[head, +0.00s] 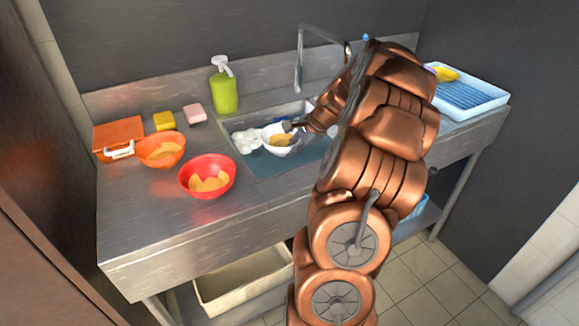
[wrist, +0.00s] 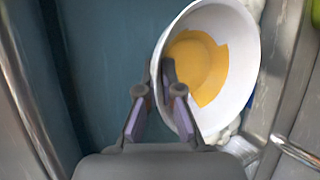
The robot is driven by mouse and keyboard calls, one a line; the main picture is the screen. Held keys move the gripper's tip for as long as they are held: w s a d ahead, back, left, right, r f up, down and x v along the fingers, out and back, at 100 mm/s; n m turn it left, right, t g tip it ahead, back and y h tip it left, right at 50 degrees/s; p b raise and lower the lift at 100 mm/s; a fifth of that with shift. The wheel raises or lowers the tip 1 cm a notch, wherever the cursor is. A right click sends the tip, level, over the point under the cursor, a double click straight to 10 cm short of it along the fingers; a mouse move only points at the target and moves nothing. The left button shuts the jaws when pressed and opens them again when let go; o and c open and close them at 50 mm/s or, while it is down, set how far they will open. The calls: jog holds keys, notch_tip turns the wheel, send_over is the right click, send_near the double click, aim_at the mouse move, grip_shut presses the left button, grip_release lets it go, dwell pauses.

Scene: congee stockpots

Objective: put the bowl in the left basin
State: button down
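The bowl (head: 272,146) is white with a yellow-orange patch inside. In the head view it is at the basin (head: 262,165), beside white foam, and looks tilted. In the wrist view the bowl (wrist: 238,62) fills the upper middle and right. My gripper (head: 290,126) reaches it from the right. In the wrist view my gripper (wrist: 160,80) has its fingers on both sides of the bowl's near wall, one inside and one outside. Whether the bowl touches the basin floor is unclear. My arm covers the basin's right side.
An orange bowl (head: 160,150) and a red bowl (head: 207,177) stand on the left counter, near an orange box (head: 118,133), a yellow sponge (head: 164,121) and a pink sponge (head: 195,113). A green soap bottle (head: 223,92) and a faucet (head: 299,62) stand behind the basin. A blue-white rack (head: 466,94) is right.

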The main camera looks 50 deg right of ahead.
jog(key=shift+f+p, duration=0.3)
jog(key=shift+f, duration=3.3)
jog(key=shift+f, duration=0.1)
jog(key=c, duration=1.3)
grip_release()
jog(key=b+v, duration=0.1)
jog(key=v, duration=1.1)
jog(key=shift+a+b, duration=0.1)
jog(key=shift+b, duration=0.2)
